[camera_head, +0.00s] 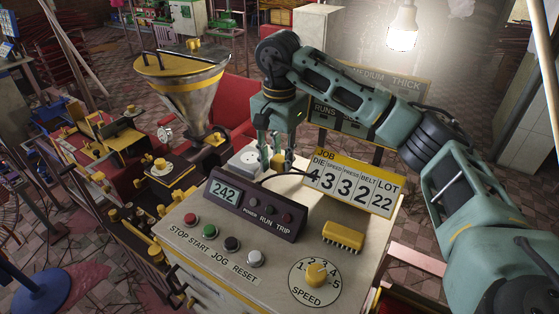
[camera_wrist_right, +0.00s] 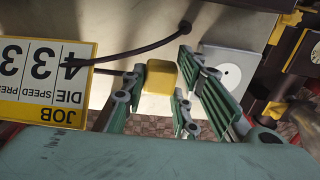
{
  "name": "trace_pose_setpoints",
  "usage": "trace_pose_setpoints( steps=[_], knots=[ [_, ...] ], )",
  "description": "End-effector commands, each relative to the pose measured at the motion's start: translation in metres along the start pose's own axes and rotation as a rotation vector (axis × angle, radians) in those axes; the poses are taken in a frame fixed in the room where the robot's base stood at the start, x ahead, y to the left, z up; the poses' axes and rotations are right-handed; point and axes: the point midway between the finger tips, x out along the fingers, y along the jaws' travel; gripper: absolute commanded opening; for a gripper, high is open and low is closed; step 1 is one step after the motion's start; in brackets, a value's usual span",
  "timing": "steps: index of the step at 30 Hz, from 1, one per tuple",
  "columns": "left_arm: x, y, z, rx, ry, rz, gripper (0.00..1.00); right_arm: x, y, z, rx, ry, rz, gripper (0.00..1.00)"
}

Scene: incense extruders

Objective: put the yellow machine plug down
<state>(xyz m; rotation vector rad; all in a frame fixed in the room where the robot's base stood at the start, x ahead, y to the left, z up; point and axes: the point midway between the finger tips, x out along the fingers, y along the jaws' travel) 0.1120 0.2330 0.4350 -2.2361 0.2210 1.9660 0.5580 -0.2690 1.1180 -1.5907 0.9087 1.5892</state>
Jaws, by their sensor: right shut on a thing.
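The yellow machine plug (camera_wrist_right: 161,77) is a small rounded block between the fingers of my right gripper (camera_wrist_right: 163,66) in the right wrist view. In the head view my right gripper (camera_head: 273,158) points down over the back of the cream control cabinet, behind the dark display box. The plug shows there only as a small patch of yellow, mostly hidden by the fingers. I cannot tell whether it touches the top. A white square plate with a round disc (camera_head: 246,161) lies just left of the gripper; it also shows in the right wrist view (camera_wrist_right: 227,72). My left gripper is not in view.
The display box (camera_head: 252,207) stands in front of the gripper, and the job number board (camera_head: 352,184) stands right of it. A black cable (camera_wrist_right: 125,52) crosses the top nearby. A yellow brush-like block (camera_head: 342,236) and a speed dial (camera_head: 315,275) sit further forward. A metal hopper (camera_head: 188,90) rises at left.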

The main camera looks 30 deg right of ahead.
Motion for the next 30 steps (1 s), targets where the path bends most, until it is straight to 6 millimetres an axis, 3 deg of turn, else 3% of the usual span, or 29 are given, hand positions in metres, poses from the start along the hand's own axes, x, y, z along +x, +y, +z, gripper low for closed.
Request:
trace_pose_setpoints(
  steps=[4,10,25,26,30],
  knots=[
    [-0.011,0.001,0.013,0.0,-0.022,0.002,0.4,0.017,0.001,0.0,0.001,-0.001,0.003,0.0],
    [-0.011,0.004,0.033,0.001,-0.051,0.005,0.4,0.022,0.0,0.0,0.0,0.0,-0.001,0.0],
    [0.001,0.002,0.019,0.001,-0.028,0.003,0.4,0.034,0.0,0.0,0.001,0.0,0.0,0.0],
    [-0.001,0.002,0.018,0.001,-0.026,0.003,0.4,0.033,0.0,0.0,0.001,0.0,0.0,0.29],
    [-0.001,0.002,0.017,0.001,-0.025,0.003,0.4,0.033,0.001,0.001,0.001,0.0,0.0,0.41]
  ],
)
